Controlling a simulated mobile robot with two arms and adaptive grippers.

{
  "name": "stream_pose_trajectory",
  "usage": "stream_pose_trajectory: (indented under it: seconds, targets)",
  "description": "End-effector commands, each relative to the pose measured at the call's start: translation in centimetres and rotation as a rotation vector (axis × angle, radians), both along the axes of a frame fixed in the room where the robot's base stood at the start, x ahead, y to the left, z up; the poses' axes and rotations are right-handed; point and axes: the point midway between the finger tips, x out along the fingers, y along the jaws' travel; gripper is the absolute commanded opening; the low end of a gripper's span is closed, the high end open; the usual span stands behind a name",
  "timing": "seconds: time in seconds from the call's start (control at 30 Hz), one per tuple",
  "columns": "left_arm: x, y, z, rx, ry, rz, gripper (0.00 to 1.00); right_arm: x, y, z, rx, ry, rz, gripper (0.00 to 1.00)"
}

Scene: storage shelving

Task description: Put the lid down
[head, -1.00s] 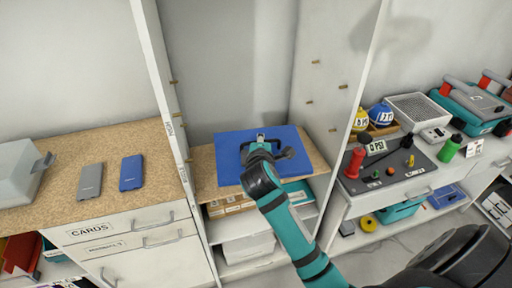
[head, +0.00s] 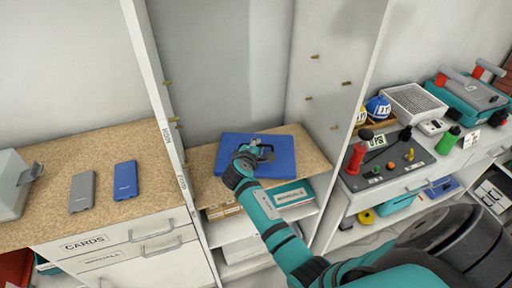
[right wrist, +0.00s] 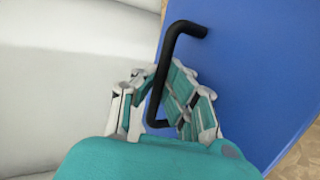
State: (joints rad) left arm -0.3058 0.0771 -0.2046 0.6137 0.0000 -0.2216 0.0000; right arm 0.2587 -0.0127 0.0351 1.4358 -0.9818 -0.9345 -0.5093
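The lid (head: 278,153) is a flat blue panel with a dark bent handle. It lies level at the cork-topped shelf in the middle bay; whether its whole underside touches the surface is hard to tell. My right gripper (head: 254,154) is over the lid, at its handle. In the right wrist view the black handle (right wrist: 182,32) passes between the fingers of my right gripper (right wrist: 160,80), which are closed in close against it. The blue lid (right wrist: 255,60) fills the right side there. My left gripper is not in view.
White uprights (head: 172,130) stand on both sides of the bay. The cork shelf (head: 205,186) shows bare around the lid. The left counter (head: 120,205) holds a grey and a blue flat case. At right, a cabinet (head: 400,170) carries a control panel and caps.

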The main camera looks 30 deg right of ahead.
Motion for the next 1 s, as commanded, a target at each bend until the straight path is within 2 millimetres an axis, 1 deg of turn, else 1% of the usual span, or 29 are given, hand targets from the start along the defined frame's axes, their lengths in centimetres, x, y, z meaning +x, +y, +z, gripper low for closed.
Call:
stream_pose_trajectory:
  seconds: [0.03, 0.17, 0.37, 0.4, 0.5, 0.57, 0.6, 0.87, 1.0]
  targets:
    - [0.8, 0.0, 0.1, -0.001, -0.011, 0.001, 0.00, 0.0, 0.0, -0.4, 0.000, -0.001, 0.001, 0.00]
    - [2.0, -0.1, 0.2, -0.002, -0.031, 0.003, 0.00, 0.0, 0.0, -0.7, -0.001, -0.002, 0.001, 0.00]
    - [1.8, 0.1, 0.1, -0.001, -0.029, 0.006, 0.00, 0.0, 0.0, -0.9, -0.001, -0.002, 0.001, 0.00]
    - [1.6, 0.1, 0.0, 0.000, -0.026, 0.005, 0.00, 0.0, 0.0, -0.9, 0.000, -0.002, 0.001, 0.06]
    - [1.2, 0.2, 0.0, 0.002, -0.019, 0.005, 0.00, 0.0, 0.0, -0.9, 0.000, -0.002, 0.001, 0.20]
    - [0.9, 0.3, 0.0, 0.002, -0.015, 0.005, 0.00, 0.0, 0.0, -0.9, 0.000, -0.002, 0.001, 0.27]
    - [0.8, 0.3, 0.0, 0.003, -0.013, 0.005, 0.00, 0.0, 0.0, -0.9, 0.000, -0.002, 0.001, 0.29]
    - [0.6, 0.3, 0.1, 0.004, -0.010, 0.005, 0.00, 0.0, 0.0, -0.7, 0.000, -0.002, 0.001, 0.29]
    - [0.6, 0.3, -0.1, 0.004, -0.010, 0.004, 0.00, -0.9, 1.0, -0.4, 0.002, -0.002, 0.002, 0.29]
